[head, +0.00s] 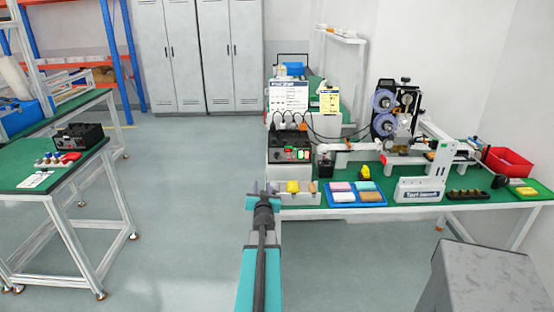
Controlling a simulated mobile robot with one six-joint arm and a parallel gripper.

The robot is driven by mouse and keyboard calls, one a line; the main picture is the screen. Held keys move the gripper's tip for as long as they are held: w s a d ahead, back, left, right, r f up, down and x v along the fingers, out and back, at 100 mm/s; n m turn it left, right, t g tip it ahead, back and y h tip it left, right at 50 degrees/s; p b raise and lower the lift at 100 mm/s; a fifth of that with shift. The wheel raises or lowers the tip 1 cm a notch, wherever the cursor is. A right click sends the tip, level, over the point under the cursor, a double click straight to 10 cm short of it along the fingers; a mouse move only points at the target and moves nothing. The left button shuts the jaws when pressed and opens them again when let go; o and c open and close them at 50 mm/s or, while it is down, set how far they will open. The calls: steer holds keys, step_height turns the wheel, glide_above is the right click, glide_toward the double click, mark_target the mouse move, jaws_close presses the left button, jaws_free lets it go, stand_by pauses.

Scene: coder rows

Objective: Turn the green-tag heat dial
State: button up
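A control box (290,157) stands at the left end of the green-topped table on the right. Its dark front panel (291,154) carries small green and red marks and controls. I cannot tell at this size which of them is the green-tag heat dial. My gripper (263,187) is at the end of my teal arm, in front of the table's left end and lower in the picture than the panel. Its two fingertips look apart, with nothing visible between them.
Yellow and brown pieces in a tray (298,200) sit just right of my gripper. A blue tray (357,202), a coder machine with reels (384,110) and a red bin (507,162) stand farther right. A second table (50,195) is left; the floor between is clear.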

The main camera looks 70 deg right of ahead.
mark_target(277, 158)
steer(key=shift+m+g+h, duration=0.3)
steer(key=shift+m+h, duration=0.1)
steer(key=shift+h, duration=0.2)
steer(key=s+d+r, duration=0.2)
steer(key=s+r, duration=0.1)
steer(key=s+d+r, duration=0.1)
steer(key=s, duration=0.1)
steer(key=shift+s+r, duration=0.25)
steer(key=shift+r, duration=0.05)
steer(key=shift+w+d, duration=0.1)
steer(key=shift+p+x, duration=1.5)
steer(key=shift+x, duration=5.2)
